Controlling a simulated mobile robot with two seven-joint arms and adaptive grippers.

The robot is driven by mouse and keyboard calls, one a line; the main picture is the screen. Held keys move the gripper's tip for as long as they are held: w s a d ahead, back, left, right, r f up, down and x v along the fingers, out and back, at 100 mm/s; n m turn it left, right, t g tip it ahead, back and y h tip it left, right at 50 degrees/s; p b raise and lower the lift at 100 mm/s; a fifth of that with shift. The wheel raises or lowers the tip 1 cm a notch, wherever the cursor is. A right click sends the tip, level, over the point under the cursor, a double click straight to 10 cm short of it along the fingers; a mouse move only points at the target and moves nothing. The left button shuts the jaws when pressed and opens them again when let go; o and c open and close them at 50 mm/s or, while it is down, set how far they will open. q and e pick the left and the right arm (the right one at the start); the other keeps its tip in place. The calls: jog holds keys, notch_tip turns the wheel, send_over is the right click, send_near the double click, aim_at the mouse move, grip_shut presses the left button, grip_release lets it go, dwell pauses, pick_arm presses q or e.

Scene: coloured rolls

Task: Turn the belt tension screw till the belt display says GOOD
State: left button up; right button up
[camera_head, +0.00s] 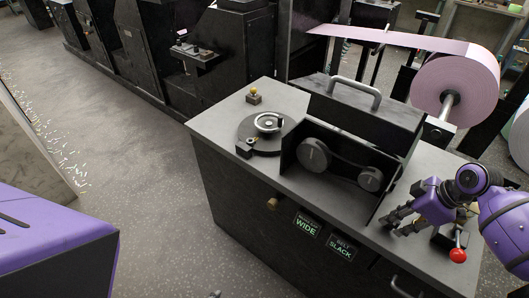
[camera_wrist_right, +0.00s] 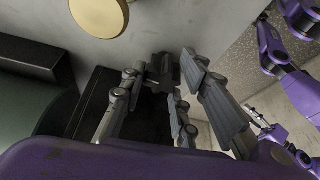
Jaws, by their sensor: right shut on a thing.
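A dark cross-shaped screw handle (camera_wrist_right: 160,72) shows in the right wrist view, between the fingers of my right gripper (camera_wrist_right: 160,90). In the head view this gripper (camera_head: 398,222) is low over the right end of the cabinet top, shut on the handle, which its fingers hide there. The belt (camera_head: 343,158) runs around two dark pulleys in an open housing. The belt display (camera_head: 341,248) on the cabinet front reads SLACK in green. In the right wrist view, small grey finger-like parts (camera_wrist_right: 262,120) by purple links may be my left gripper; their opening is unclear.
A red-ball lever (camera_head: 458,255) stands close beside my right gripper. A second display (camera_head: 306,224) reads WIDE, near a brown knob (camera_head: 272,203). A round dark device (camera_head: 266,130) and small yellow knob (camera_head: 254,93) are at left. A pink roll (camera_head: 455,82) hangs behind.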

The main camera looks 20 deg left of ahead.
pick_arm(q)
jog(key=shift+w+r, duration=0.1)
pick_arm(e)
jog(key=shift+w+r, duration=0.4)
jog(key=o, duration=1)
pick_arm(q)
jog(key=shift+w+d, duration=0.15)
jog(key=shift+d, duration=0.1)
pick_arm(e)
jog(key=shift+f, duration=0.15)
jog(key=shift+s+f, duration=0.15)
pick_arm(q)
jog(key=shift+w+r, duration=0.15)
jog(key=shift+w, duration=0.45)
pick_arm(e)
jog(key=v, duration=1.2)
pick_arm(q)
jog(key=shift+s, duration=0.1)
pick_arm(e)
jog(key=shift+s, duration=0.1)
